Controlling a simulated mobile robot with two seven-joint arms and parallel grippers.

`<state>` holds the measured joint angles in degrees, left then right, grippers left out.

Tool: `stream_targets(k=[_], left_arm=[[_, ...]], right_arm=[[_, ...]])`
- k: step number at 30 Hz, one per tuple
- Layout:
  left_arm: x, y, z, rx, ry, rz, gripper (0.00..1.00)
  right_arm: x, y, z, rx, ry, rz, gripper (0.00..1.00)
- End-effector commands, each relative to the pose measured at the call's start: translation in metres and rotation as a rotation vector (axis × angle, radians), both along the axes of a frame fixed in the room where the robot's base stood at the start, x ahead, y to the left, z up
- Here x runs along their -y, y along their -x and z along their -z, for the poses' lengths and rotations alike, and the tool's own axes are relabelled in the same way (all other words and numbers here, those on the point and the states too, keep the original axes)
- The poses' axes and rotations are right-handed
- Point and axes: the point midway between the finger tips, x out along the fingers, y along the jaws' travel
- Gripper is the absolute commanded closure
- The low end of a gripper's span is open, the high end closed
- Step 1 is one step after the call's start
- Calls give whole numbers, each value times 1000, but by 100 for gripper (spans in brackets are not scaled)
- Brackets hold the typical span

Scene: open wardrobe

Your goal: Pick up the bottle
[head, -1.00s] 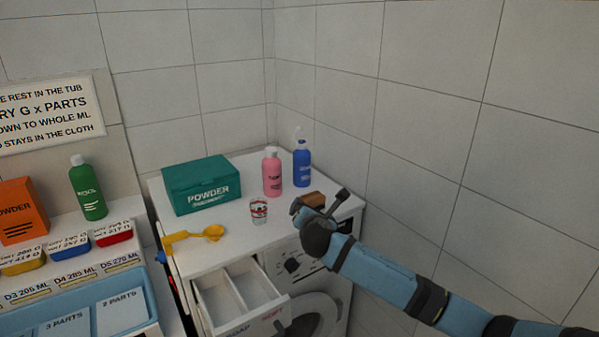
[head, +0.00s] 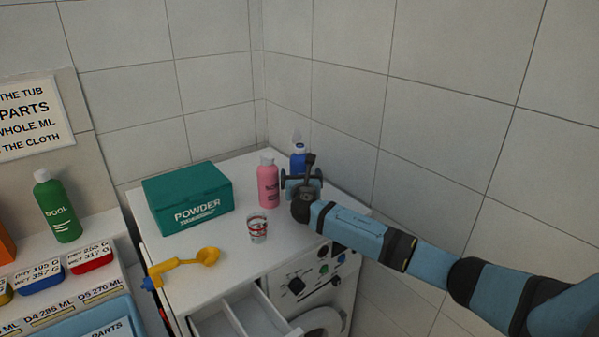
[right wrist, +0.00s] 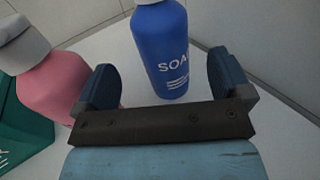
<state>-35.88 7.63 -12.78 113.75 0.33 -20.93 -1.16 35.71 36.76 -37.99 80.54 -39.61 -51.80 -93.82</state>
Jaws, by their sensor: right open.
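In the right wrist view the blue bottle (right wrist: 165,50) stands ahead, between the lines of the two open fingers (right wrist: 163,85). The bottle is apart from both fingers. A pink bottle (head: 268,184) with a grey cap stands just left of the gripper; it also shows at the left of the wrist view (right wrist: 50,82). My left gripper is not in view.
A green powder box (head: 188,200), a small measuring cup (head: 257,228) and a yellow scoop (head: 185,264) are on the machine top (head: 225,240). The drawer (head: 235,318) below is open. Tiled walls stand close behind and right. A green bottle (head: 58,208) stands far left.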

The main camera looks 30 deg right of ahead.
Motion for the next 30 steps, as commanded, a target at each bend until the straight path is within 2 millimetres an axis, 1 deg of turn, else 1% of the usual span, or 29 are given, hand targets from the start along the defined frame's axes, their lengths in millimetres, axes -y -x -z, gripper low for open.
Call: stream_targets(k=[1,8,16,20,26,27,28,29,30], left_arm=[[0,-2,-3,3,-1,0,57],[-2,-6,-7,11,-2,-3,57],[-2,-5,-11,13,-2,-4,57],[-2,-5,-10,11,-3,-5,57],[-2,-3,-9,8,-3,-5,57],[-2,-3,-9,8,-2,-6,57],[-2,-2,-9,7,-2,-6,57],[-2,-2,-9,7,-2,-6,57],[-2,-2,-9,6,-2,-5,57]], right_arm=[[7,-8,-5,2,0,6,4],[14,-22,-3,1,0,6,4],[32,-54,-3,1,0,5,4],[36,-60,-3,1,0,5,4],[36,-61,-3,1,0,4,4],[36,-61,-3,1,0,4,8],[36,-61,-3,1,0,4,15],[36,-61,-3,1,0,4,22],[36,-61,-3,1,0,4,31]])
